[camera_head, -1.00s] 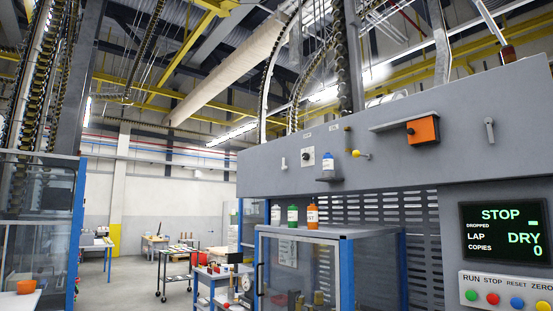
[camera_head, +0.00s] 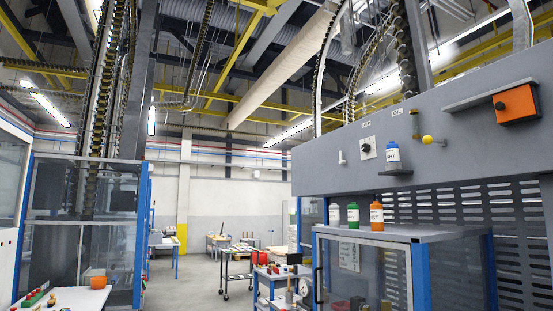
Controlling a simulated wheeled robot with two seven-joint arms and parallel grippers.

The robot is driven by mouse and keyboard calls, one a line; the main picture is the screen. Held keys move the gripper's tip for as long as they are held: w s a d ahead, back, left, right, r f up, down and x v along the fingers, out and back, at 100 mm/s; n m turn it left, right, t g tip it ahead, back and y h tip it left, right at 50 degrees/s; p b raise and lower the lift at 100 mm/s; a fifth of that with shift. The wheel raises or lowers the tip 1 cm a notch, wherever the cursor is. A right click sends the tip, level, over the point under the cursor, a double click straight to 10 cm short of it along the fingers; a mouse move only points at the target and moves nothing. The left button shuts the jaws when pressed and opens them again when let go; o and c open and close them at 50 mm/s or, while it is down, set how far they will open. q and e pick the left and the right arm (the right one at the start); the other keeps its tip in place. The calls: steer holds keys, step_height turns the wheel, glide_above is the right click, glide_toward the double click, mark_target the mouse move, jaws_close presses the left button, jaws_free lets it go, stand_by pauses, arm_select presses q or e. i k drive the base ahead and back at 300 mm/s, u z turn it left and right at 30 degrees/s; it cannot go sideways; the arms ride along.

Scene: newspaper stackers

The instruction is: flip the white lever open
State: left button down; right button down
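A small white lever (camera_head: 341,157) hangs on the grey machine panel (camera_head: 440,135), left of a white plate with a dark round knob (camera_head: 367,148). It is small, and I cannot tell its exact position. A yellow ball-ended handle (camera_head: 429,140) sticks out further right on the same panel. Neither of my grippers shows in the head view.
Orange (camera_head: 376,216) and green (camera_head: 353,216) bottles stand on the glass-sided cabinet (camera_head: 385,235) below. An orange box (camera_head: 515,103) is at upper right. Open floor (camera_head: 190,285) lies left of centre.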

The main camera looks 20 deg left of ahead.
mark_target(341, 161)
steer(key=u, duration=0.9)
steer(key=i, duration=1.65)
steer(key=z, duration=0.6)
steer(key=i, duration=1.1)
steer(key=z, duration=1.05)
